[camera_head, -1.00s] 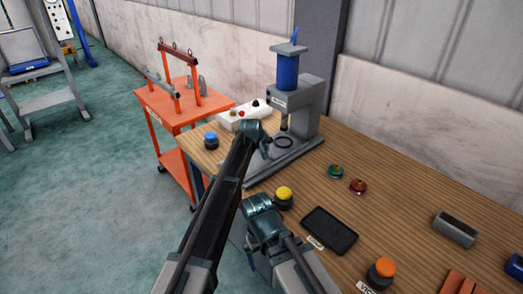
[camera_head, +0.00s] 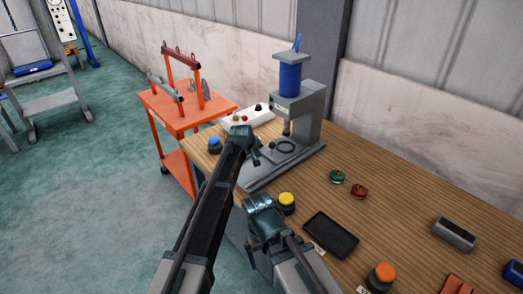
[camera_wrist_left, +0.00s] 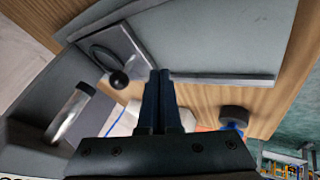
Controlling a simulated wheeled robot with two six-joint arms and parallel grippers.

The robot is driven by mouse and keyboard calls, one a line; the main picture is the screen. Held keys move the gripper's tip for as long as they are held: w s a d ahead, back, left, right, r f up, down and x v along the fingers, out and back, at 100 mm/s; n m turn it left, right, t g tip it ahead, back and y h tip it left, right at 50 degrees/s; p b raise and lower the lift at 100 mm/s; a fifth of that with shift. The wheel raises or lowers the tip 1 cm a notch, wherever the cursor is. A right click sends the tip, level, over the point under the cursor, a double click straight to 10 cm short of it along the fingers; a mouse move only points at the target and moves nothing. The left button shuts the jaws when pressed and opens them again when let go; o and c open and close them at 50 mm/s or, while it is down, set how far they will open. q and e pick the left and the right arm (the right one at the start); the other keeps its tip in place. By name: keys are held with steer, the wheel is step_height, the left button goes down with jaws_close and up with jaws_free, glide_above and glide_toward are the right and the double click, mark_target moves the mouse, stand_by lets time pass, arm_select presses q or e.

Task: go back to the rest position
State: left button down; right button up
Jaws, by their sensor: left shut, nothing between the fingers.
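My left gripper (camera_head: 257,158) is at the end of the arm from the left, over the near side of the press base (camera_head: 262,178). It is small and dark in the head view. In the left wrist view its two dark fingers (camera_wrist_left: 159,75) are together with nothing between them, and the press base (camera_wrist_left: 230,50) lies beyond them. My right arm (camera_head: 266,215) is folded at the bottom middle. I cannot make out its gripper.
A press with a blue cylinder (camera_head: 291,78) stands on the wooden table (camera_head: 400,195). Near the arms are a blue button (camera_head: 214,145), a yellow button (camera_head: 286,202) and a black tray (camera_head: 331,235). An orange cart (camera_head: 180,122) stands at the left.

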arm_select(q)
steer(key=p+v, duration=0.3)
steer(key=v, duration=0.3)
steer(key=shift+a+p, duration=0.15)
steer(key=shift+p, duration=0.15)
arm_select(e)
step_height(320, 180, up, 5)
arm_select(q)
steer(key=shift+s+a, duration=0.1)
steer(key=shift+s, duration=0.05)
steer(key=s+a+f+m+g+y, duration=0.1)
steer(key=s+a+g, duration=0.1)
steer(key=s+a, duration=0.7)
steer(key=s+a+f+m+g+y, duration=0.15)
steer(key=s+a, duration=0.35)
steer(key=s, duration=0.8)
steer(key=s+a+f+m+g+y, duration=0.1)
steer(key=s+a+f+g, duration=0.1)
steer(key=s+a, duration=0.7)
steer(key=s+d+m, duration=0.2)
steer(key=s+d, duration=0.2)
steer(key=d, duration=0.2)
steer(key=s+d+m+g+y, duration=0.1)
steer(key=s+d+m, duration=0.1)
steer(key=s+d, duration=0.2)
steer(key=shift+d, duration=1.25)
steer(key=shift+r, duration=0.15)
